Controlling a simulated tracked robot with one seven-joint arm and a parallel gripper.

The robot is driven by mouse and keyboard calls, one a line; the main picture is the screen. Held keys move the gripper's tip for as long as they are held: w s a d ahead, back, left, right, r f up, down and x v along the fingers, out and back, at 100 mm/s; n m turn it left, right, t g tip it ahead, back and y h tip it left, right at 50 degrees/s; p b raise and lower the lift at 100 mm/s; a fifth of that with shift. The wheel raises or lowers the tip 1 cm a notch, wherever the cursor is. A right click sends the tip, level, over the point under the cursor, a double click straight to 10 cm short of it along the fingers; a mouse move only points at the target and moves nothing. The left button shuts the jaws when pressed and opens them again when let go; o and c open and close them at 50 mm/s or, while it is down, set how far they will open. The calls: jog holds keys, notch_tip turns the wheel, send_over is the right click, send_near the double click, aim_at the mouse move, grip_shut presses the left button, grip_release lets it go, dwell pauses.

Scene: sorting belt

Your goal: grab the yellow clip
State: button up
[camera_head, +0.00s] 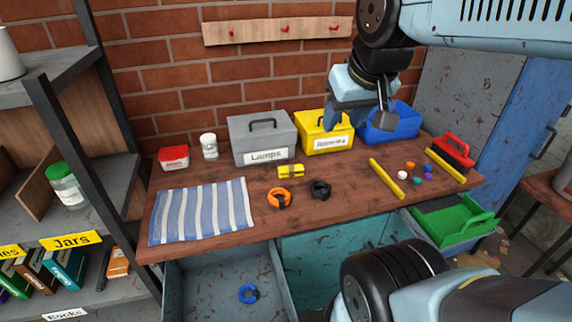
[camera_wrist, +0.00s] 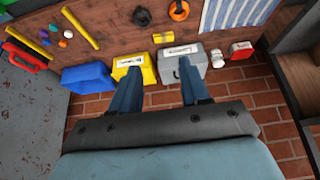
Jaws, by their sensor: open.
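The yellow clip (camera_head: 290,171) lies on the wooden workbench, in front of the grey Lamps box. It also shows small in the wrist view (camera_wrist: 163,37), beyond my fingertips and roughly in line with the gap between them. My gripper (camera_head: 358,118) is open and empty. It hangs above the back of the bench, in front of the yellow and blue boxes in the head view, up and to the right of the clip. The wrist view shows both fingers (camera_wrist: 160,76) spread apart, with nothing between them.
An orange clamp (camera_head: 278,198) and a black clamp (camera_head: 320,189) lie in front of the clip. The grey box (camera_head: 262,153), yellow box (camera_head: 326,146) and blue bin (camera_head: 390,134) stand behind. A striped cloth (camera_head: 202,211) lies left, a yellow bar (camera_head: 387,178) right. An open drawer (camera_head: 185,275) juts out below.

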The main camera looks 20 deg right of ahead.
jog(key=o, duration=0.3)
jog(key=shift+w, duration=0.25)
jog(key=shift+o, duration=0.2)
jog(key=shift+w+a+f+n+g+h, duration=0.15)
jog(key=shift+w+a+n+g, duration=0.15)
jog(key=shift+w+a, duration=0.15)
jog(key=shift+w+a+f+n+g+h, duration=0.1)
jog(key=shift+w+a+n+g+h, duration=0.15)
jog(key=shift+w, duration=0.25)
jog(key=w+a+f+n+g+h, duration=0.1)
jog(key=w+f+n+g+h, duration=0.3)
jog(key=w, duration=0.5)
jog(key=w+a+f+n+g+h, duration=0.15)
jog(key=w+f+n, duration=0.25)
jog(key=w+f, duration=0.45)
jog(key=n+h, duration=0.7)
jog(key=n, duration=0.1)
send_near(287, 168)
jog(key=shift+s+a+r, duration=0.1)
jog(key=shift+s+a, duration=0.15)
jog(key=shift+a, duration=0.35)
jog(key=shift+d, duration=0.1)
jog(key=x, duration=0.8)
jog(key=shift+d, duration=0.15)
jog(key=shift+w+x, duration=0.2)
jog(key=shift+x, duration=1.15)
jog(key=shift+w+x, duration=0.15)
jog(key=shift+x, duration=1.2)
